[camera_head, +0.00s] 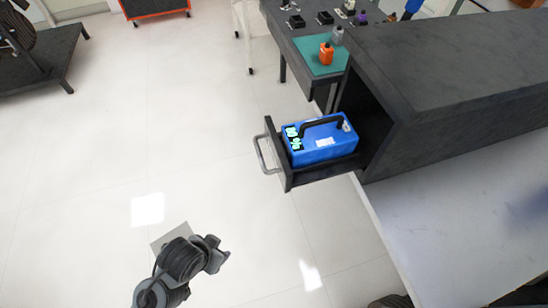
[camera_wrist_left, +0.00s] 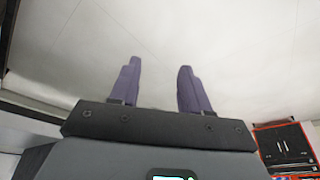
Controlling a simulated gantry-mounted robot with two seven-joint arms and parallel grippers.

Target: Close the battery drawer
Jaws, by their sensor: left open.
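The battery drawer (camera_head: 318,176) is pulled out from the dark grey housing (camera_head: 440,75) in the head view. Its curved metal handle (camera_head: 264,156) faces left. A blue battery (camera_head: 322,142) with a black carry handle and a lit green display lies in the drawer. My left gripper (camera_wrist_left: 160,66) shows in the left wrist view with two purple fingers apart and nothing between them. In the head view my left arm is at the lower left, below and left of the drawer handle and clear of it; its fingers cannot be made out there. My right gripper is not seen.
A dark table (camera_head: 300,40) with a teal mat (camera_head: 318,58), an orange bottle (camera_head: 326,54) and small items stands behind the drawer. A pale worktop (camera_head: 450,225) lies right. The floor left of the drawer is clear. A red-edged cabinet (camera_wrist_left: 285,145) shows in the wrist view.

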